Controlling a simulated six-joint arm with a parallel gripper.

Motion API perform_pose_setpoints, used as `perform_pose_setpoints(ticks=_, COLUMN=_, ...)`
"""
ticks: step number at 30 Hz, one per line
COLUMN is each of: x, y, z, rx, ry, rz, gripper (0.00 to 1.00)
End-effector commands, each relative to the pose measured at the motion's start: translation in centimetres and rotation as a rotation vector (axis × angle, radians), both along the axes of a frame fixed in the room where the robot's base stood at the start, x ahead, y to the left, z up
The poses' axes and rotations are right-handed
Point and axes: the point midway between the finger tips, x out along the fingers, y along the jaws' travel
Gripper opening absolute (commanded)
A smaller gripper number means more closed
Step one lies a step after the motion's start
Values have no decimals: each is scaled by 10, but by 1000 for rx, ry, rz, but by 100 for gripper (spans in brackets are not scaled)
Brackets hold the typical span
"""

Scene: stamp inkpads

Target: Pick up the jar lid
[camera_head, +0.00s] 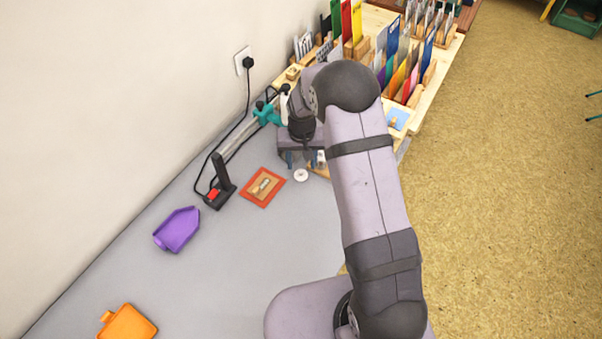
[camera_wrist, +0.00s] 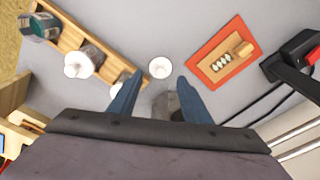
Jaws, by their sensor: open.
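A small white disc that looks like the jar lid (camera_head: 301,175) lies on the grey table beside the red-edged mat. In the wrist view the white lid (camera_wrist: 160,68) shows just beyond the fingertips, roughly between them in the picture. My gripper (camera_head: 303,161) is over the table close to the lid. In the wrist view its two blue fingers (camera_wrist: 156,84) are apart, with the lid not held. A grey-brown rounded thing (camera_wrist: 166,104) shows between the fingers, partly hidden by the gripper body; I cannot tell what it is.
A wooden rack (camera_wrist: 100,62) with white-topped and dark jars stands left of the fingers in the wrist view. The red-edged mat (camera_head: 263,187) holds a stamp. A black stand (camera_head: 220,184), purple tray (camera_head: 177,230) and orange piece (camera_head: 127,324) sit farther along. Table between them is clear.

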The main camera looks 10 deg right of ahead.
Motion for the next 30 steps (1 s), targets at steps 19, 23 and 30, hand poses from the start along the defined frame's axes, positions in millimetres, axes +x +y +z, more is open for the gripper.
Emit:
perform_pose_setpoints(ticks=19, x=6, y=-1, z=-49, rx=-1, ry=2, rz=0, gripper=44)
perform_pose_setpoints(ticks=23, x=6, y=-1, z=-52, rx=-1, ry=2, rz=0, gripper=44)
perform_pose_setpoints(ticks=30, x=6, y=-1, z=-52, rx=0, ry=1, rz=0, gripper=27)
